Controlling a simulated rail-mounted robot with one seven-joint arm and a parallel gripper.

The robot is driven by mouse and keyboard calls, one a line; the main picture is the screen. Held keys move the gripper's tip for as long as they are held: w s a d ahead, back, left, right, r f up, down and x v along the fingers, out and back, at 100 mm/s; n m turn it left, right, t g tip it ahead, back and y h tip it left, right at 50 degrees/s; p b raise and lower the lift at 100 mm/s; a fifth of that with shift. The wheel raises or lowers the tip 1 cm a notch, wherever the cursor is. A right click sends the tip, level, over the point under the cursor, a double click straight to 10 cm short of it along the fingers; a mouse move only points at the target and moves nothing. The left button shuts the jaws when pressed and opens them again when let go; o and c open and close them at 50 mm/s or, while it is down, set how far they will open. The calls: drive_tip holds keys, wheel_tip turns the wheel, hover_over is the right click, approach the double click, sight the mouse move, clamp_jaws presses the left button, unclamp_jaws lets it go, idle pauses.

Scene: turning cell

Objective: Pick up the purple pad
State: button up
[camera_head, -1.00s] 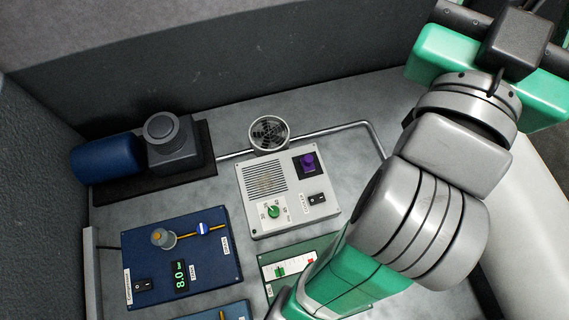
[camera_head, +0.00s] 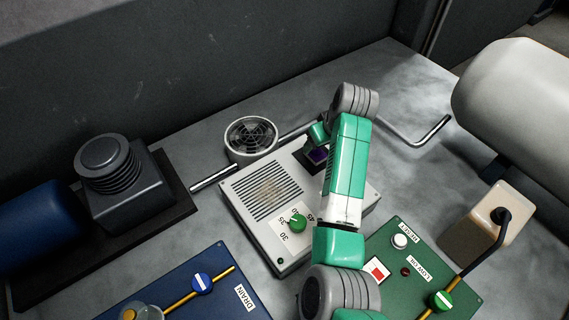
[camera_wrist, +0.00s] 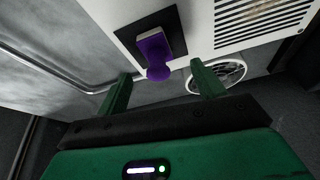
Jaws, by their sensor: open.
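The purple pad (camera_wrist: 153,43) shows in the wrist view with a rounded knob on its near end. It sits on a dark square plate (camera_wrist: 137,28) on the light grey panel box. My gripper (camera_wrist: 160,70) is open, its two green fingers apart on either side of the knob in the picture. I cannot tell how much space lies between the fingers and the pad. In the head view the purple pad (camera_head: 318,155) is partly hidden, with my gripper (camera_head: 316,138) beside and over it. My arm covers the box's right part.
The grey box (camera_head: 262,222) has a green dial (camera_head: 298,221) and a slotted grille. A round fan (camera_head: 251,138) stands behind it, near a metal pipe (camera_head: 408,140). A green panel (camera_head: 400,275) lies at right front, a blue panel (camera_head: 180,285) at left front.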

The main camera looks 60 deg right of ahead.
sight(317, 156)
drive_tip(key=b+x, duration=0.1)
drive_tip(key=x, duration=0.1)
drive_tip(key=shift+w+d+f, duration=0.1)
drive_tip(key=shift+d+f, duration=0.1)
drive_tip(key=b+x, duration=0.1)
drive_tip(key=x, duration=0.1)
drive_tip(key=b+x, duration=0.2)
drive_tip(key=x, duration=0.1)
drive_tip(key=shift+w+d+r+b, duration=0.1)
drive_tip(key=shift+w+d+b, duration=0.1)
drive_tip(key=shift+w+b, duration=0.15)
drive_tip(key=c, duration=1.1)
